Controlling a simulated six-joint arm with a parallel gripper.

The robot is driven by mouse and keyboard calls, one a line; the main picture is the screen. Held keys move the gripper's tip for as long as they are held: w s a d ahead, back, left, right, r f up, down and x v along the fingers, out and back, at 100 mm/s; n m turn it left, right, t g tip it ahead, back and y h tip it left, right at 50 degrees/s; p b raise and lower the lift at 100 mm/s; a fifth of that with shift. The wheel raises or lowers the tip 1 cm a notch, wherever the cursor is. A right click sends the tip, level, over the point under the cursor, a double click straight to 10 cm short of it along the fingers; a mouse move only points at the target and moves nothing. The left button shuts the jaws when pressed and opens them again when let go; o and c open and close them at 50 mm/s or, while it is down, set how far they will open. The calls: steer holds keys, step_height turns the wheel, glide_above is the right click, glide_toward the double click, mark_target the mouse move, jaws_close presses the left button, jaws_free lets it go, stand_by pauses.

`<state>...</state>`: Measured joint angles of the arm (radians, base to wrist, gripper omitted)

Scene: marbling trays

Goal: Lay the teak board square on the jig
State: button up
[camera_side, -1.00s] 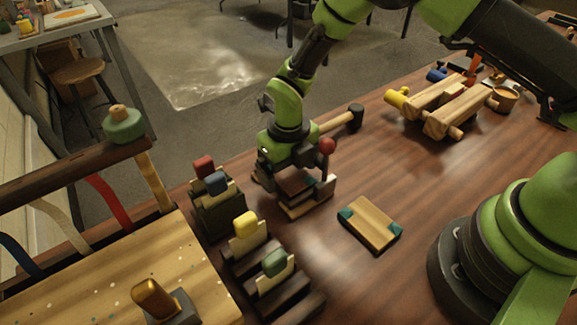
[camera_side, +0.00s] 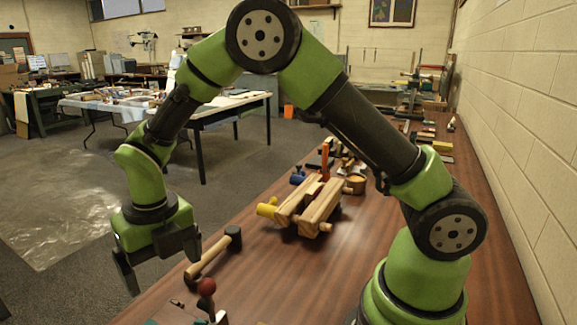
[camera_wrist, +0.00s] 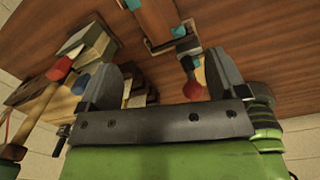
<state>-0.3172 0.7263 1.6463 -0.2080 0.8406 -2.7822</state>
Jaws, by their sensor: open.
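My gripper (camera_side: 160,272) hangs open in the air at the left of the side view, clear of the bench top. Its two fingers also show apart in the wrist view (camera_wrist: 163,75), with nothing held between them. A clamp with a red knob (camera_side: 207,287) stands at the bottom edge of the side view, and its red knob is also between the fingers in the wrist view (camera_wrist: 193,90). Beyond it, a brown wooden piece with teal corners (camera_wrist: 156,18) is cut by the top edge. I cannot tell board from jig there; the side view cuts that area off.
A wooden mallet (camera_side: 215,256) lies beside my gripper. A pale wooden frame (camera_side: 305,207) with a yellow-ended rod stands farther back. Upright blocks and coloured handles crowd the left of the wrist view (camera_wrist: 85,48).

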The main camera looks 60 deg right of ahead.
steer(key=s+d+r+m+t+y, duration=0.1)
steer(key=s+d+r+m+t, duration=0.2)
steer(key=r+m, duration=0.6)
steer(key=s+d+r+m, duration=0.3)
steer(key=s+r+m, duration=0.25)
steer(key=m, duration=0.45)
steer(key=s+d+r+m+t, duration=0.1)
steer(key=s+m, duration=0.4)
steer(key=m, duration=0.4)
steer(key=s+d+r+m+t, duration=0.1)
steer(key=s+r+m+t, duration=0.1)
steer(key=s+m, duration=0.4)
steer(key=m, duration=0.3)
steer(key=shift+d+r+t+y, duration=0.2)
steer(key=shift+d+t+y, duration=0.1)
steer(key=shift+y, duration=0.1)
